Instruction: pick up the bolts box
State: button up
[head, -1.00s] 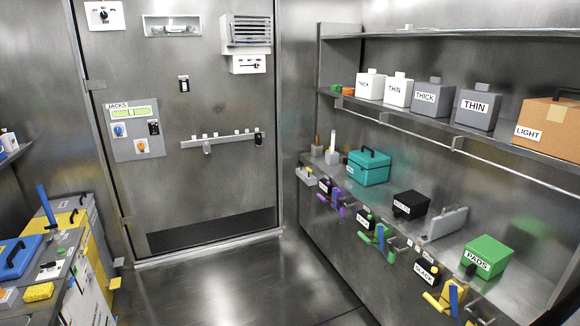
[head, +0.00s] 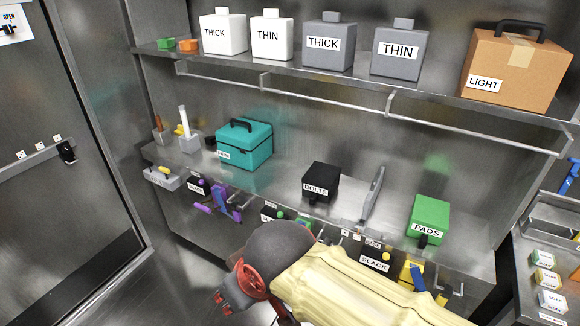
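The bolts box (head: 321,181) is a small black box with a white BOLTS label on its front. It stands upright on the lower metal shelf (head: 280,188), between the teal box and a grey upright plate. My arm, with a cream cover and a grey and red end, reaches in from the bottom of the head view, below and in front of the shelf. The dark parts at its lower left end may be my gripper (head: 232,296). They are apart from the bolts box, and their fingers cannot be made out clearly.
On the lower shelf are a teal box (head: 244,145), a grey plate (head: 373,194) and a green PADS box (head: 429,219). Coloured clamps (head: 222,202) line the front edge. A metal rail (head: 330,101) runs beneath the upper shelf, which holds jugs and a brown LIGHT box (head: 514,70).

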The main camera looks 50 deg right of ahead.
aim_at(320, 182)
jog(key=i, duration=2.1)
jog(key=i+z, duration=0.15)
jog(key=z, duration=0.3)
jog(key=i+z, duration=0.1)
jog(key=z, duration=0.35)
jog(key=i+j+z, duration=0.1)
jog(key=z, duration=0.35)
jog(key=i+j+z, duration=0.1)
jog(key=z, duration=2.75)
